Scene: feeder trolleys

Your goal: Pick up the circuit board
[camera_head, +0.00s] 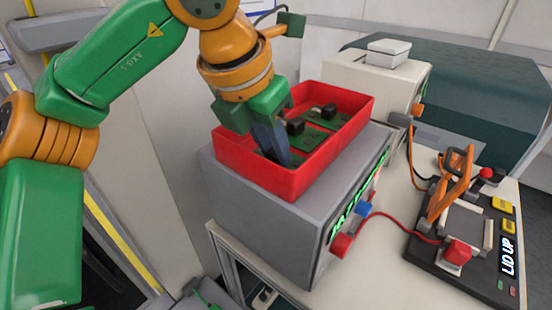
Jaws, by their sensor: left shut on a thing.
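Green circuit boards with dark blocks on them lie in a red tray (309,172) on top of a grey box. One circuit board (325,117) shows at the back right of the tray, and another (301,140) lies nearer the middle. My left gripper (274,152) reaches down into the tray from above, its dark fingers at the left part. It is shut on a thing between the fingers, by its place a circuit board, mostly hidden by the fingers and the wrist. My right gripper is not in view.
The grey box (262,232) stands on a white table. A cream machine (370,88) stands behind. The tray walls surround my fingers.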

